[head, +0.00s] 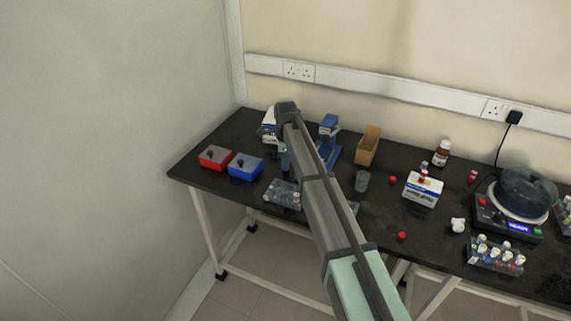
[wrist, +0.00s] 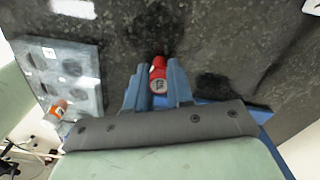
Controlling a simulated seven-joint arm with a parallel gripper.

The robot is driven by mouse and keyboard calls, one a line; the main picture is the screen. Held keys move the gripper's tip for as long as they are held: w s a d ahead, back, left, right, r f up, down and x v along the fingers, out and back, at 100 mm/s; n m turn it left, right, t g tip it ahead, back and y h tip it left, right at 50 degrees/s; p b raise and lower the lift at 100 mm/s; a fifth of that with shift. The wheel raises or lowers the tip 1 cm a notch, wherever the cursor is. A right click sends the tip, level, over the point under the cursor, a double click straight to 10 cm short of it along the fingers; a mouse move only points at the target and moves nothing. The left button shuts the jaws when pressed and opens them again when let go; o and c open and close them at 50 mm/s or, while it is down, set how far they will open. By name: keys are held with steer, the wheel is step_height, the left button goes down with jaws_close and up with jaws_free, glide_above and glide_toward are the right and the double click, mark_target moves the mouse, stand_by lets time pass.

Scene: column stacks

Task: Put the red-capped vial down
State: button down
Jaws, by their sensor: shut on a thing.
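The red-capped vial (wrist: 158,76) shows in the wrist view, between the two blue fingers of my gripper (wrist: 157,84). The fingers are shut on it. Its red cap and a pale round face with dark marks are visible; the rest is hidden. The dark bench top lies beyond the vial; I cannot tell whether the vial touches it. In the head view my arm hides the vial and most of the gripper.
A grey rack (wrist: 72,78) with an orange-topped vial (wrist: 57,111) is left of the gripper. In the head view, a red bin (head: 215,158), blue bin (head: 246,167), beaker (head: 361,181), cardboard box (head: 367,147) and white box (head: 422,190) surround the arm. Loose red caps (head: 402,236) lie rightward.

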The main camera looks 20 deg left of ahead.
step_height(320, 180, up, 10)
steer(key=shift+f, duration=0.1)
step_height(320, 180, up, 12)
steer(key=m, duration=0.1)
glide_above(431, 182)
steer(key=shift+f, duration=7.55)
